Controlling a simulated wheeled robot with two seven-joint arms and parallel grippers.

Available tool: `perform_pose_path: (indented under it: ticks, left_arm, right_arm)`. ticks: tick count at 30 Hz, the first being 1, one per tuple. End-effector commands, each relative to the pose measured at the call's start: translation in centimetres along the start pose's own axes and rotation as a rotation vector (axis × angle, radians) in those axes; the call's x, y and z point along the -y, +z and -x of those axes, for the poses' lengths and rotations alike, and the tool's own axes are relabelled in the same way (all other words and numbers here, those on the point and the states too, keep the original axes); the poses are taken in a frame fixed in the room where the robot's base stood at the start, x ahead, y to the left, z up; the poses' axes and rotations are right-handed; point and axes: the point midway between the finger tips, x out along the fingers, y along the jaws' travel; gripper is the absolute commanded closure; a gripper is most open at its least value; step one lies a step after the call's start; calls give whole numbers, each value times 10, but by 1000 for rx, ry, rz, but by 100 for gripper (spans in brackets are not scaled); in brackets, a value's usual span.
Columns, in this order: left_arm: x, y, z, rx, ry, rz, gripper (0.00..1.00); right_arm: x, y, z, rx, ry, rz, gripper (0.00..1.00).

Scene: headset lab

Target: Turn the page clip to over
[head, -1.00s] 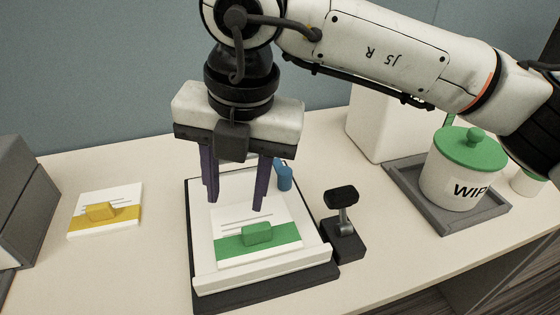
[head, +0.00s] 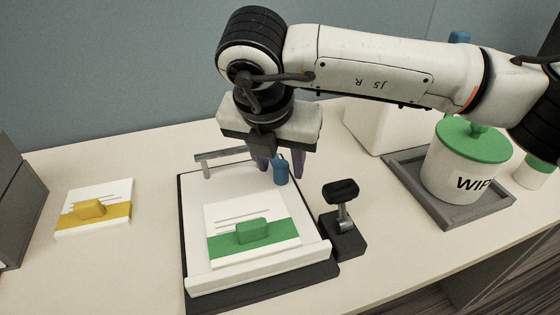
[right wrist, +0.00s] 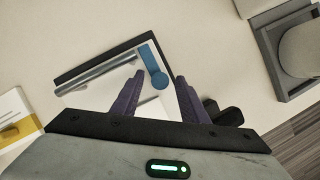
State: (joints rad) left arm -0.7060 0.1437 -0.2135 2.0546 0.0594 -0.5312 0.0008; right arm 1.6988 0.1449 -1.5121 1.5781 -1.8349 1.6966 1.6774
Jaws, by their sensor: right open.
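The page clip is a grey metal bar (head: 222,156) across the back of the white tray (head: 192,215), with a blue handle (head: 280,172) at its right end. The bar (right wrist: 95,75) and blue handle (right wrist: 153,68) also show in the right wrist view. My right gripper (head: 281,168) points down at the tray's back right corner, open. In the right wrist view its dark purple fingers (right wrist: 157,82) stand either side of the blue handle's line, and contact cannot be told. A white page with a green band (head: 222,249) and green block (head: 252,231) lies in the tray. My left gripper is not in view.
A dark post with a black knob (head: 341,191) stands close to the tray's right side. A white tub with a green lid (head: 473,140) sits in a grey tray (head: 480,217) further right. A yellow-banded card (head: 118,212) lies left. Bare table separates the card and tray.

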Motion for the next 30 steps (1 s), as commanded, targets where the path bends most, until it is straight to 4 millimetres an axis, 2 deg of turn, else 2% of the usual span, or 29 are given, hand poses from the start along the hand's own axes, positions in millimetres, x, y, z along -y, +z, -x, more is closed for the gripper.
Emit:
perform_pose_path:
  ticks: [8, 11, 15, 16, 30]
  left_arm:
    - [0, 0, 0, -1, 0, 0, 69]
    - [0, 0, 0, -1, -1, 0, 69]
    - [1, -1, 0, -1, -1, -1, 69]
    - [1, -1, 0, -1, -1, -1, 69]
    - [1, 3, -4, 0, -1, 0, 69]
  right_arm:
    - [0, 0, -3, 0, 0, 0, 60]
    - [0, 0, -3, 0, 0, 0, 73]
    - [1, 0, -3, -1, -2, 0, 97]
    - [1, 0, -3, -1, -2, 0, 99]
    - [2, -1, -5, -2, 5, 30, 100]
